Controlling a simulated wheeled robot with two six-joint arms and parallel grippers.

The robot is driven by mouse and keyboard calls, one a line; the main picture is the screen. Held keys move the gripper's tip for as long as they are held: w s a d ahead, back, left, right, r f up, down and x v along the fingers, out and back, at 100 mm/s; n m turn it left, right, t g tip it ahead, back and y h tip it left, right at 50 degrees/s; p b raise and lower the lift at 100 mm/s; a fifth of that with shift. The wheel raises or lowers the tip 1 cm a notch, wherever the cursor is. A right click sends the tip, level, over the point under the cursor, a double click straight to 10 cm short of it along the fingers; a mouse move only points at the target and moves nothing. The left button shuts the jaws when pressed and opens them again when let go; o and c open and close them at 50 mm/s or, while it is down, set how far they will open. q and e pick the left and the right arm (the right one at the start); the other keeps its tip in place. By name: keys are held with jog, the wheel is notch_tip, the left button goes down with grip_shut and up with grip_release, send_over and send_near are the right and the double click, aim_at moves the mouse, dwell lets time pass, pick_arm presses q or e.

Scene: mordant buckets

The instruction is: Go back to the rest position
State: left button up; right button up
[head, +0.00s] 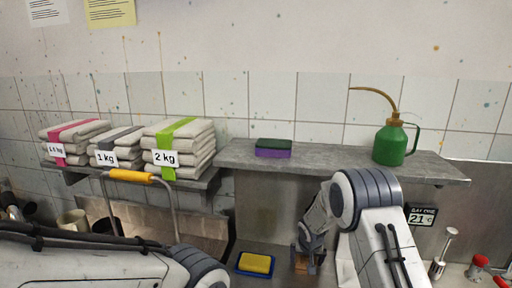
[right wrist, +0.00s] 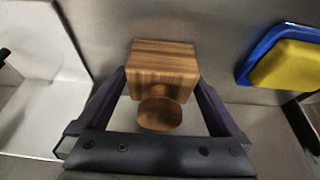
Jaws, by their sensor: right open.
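My right gripper (head: 308,262) points down at the bottom middle of the head view. In the right wrist view the same gripper (right wrist: 160,100) is open. A wooden block with a round knob (right wrist: 165,68) stands between and just beyond its fingers. The block also shows in the head view (head: 301,265), partly hidden by the gripper. Gaps show between the knob and both fingers. My left arm crosses the lower left of the head view, and its gripper is out of the picture.
A yellow sponge (head: 256,263) lies in a blue tray (head: 238,270) left of my right gripper. Above is a grey shelf (head: 330,165) with folded cloth stacks (head: 190,148), a purple-green sponge (head: 273,149) and a green oil can (head: 390,146). A yellow-handled bucket (head: 130,176) stands left.

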jog(key=shift+r, duration=1.1)
jog(key=shift+f, duration=0.1)
notch_tip(320, 180, down, 2)
jog(key=shift+s+r, duration=0.1)
jog(key=shift+r, duration=0.2)
jog(key=b+v, duration=0.3)
jog(key=v, duration=0.8)
jog(key=p+x, duration=0.3)
jog(key=x, duration=0.9)
jog(key=shift+s+f, duration=0.1)
jog(key=shift+f, duration=0.2)
jog(key=r, duration=0.3)
jog(key=s+r+b, duration=0.1)
jog(key=r, duration=0.1)
jog(key=shift+d+r, duration=0.15)
jog(key=shift+d, duration=0.15)
jog(key=shift+s+d+r, duration=0.1)
jog(key=shift+r, duration=0.05)
